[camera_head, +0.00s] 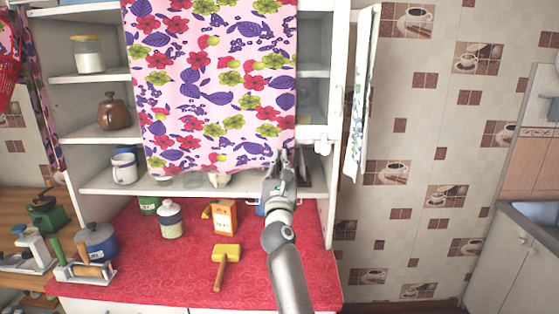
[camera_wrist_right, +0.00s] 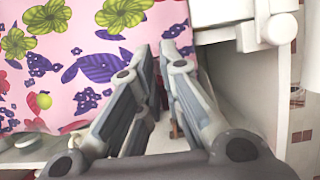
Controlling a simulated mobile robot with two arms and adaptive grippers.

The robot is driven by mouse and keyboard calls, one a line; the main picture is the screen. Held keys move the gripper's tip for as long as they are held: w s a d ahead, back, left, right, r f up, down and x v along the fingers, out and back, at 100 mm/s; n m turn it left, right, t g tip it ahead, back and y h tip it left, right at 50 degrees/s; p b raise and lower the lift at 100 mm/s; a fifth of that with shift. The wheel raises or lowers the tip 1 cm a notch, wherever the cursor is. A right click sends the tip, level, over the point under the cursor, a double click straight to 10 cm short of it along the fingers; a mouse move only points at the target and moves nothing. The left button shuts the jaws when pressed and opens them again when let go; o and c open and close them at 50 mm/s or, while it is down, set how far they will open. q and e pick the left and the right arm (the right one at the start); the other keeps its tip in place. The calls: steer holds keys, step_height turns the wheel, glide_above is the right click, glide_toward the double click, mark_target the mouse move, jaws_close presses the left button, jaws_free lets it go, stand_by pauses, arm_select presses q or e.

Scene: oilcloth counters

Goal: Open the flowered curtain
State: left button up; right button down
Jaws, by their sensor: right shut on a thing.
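The flowered curtain (camera_head: 210,85), pink with red, purple and green flowers, hangs over the middle and right of the shelf opening. It also fills the upper left of the right wrist view (camera_wrist_right: 80,55). My right gripper (camera_head: 283,160) is at the curtain's lower right corner, shut on its edge. In the right wrist view the two fingers (camera_wrist_right: 158,70) are close together, with the curtain's edge at them; the exact pinch is hidden. My left gripper is not in view.
Shelves (camera_head: 100,75) left of the curtain hold a jar (camera_head: 89,57), a brown pot (camera_head: 113,112) and a white mug (camera_head: 124,169). Below, the red counter (camera_head: 185,270) carries a canister (camera_head: 171,220), an orange box (camera_head: 224,218) and a yellow mallet (camera_head: 226,254). A towel (camera_head: 360,100) hangs at the cabinet's right side.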

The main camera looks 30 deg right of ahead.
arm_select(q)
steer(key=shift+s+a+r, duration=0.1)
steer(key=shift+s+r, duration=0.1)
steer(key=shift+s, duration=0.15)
arm_select(e)
steer(key=shift+s+d, duration=0.4)
steer(key=shift+d, duration=0.25)
steer(key=c, duration=1.6)
jaws_free()
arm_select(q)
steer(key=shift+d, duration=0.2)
arm_select(e)
steer(key=v, duration=0.7)
steer(key=shift+s+a, duration=0.15)
steer(key=shift+s, duration=0.05)
